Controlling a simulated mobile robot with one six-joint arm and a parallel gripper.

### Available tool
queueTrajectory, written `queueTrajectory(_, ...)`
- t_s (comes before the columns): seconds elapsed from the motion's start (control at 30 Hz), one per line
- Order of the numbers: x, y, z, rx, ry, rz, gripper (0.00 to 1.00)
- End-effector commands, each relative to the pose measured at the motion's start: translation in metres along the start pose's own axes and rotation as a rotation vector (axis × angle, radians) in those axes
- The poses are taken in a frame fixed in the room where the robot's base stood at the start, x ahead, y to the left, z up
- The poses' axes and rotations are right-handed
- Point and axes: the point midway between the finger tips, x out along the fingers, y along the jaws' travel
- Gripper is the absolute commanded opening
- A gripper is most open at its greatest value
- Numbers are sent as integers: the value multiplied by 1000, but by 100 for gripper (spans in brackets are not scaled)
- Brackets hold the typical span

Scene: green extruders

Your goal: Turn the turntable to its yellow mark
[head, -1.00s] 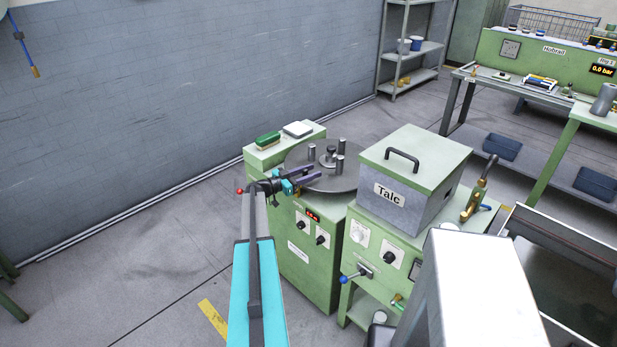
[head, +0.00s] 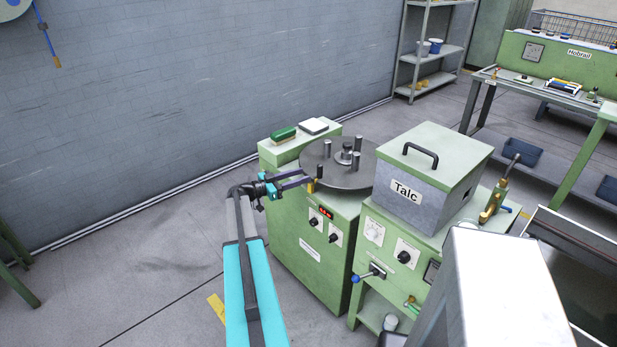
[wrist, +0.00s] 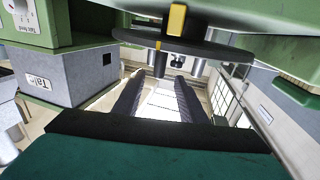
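The turntable (head: 338,178) is a dark round disc on a green cabinet (head: 312,240). Several upright grey pegs stand around its central hub. A yellow mark (head: 311,187) shows at the rim nearest my arm. It also shows in the wrist view (wrist: 177,20), which looks upside down, on a dark block beside the disc (wrist: 200,50). My gripper (head: 312,176) is at the disc's left edge. In the wrist view my gripper's fingers (wrist: 159,78) are well apart, with a peg (wrist: 160,62) beyond or between their tips; I cannot tell which. Nothing is visibly gripped.
A grey Talc box (head: 432,178) with a black handle stands on the green cabinet to the right. A green block (head: 283,134) and a white-topped item (head: 313,126) lie behind the disc. Clear floor (head: 120,235) is on the left.

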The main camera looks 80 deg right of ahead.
Motion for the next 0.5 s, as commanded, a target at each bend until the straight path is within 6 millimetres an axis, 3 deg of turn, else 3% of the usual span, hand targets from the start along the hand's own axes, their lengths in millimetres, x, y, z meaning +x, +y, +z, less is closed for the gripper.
queueTrajectory(0.2,-18,0,0,1,-1,0,38)
queueTrajectory(0.5,-20,0,0,1,-1,0,38)
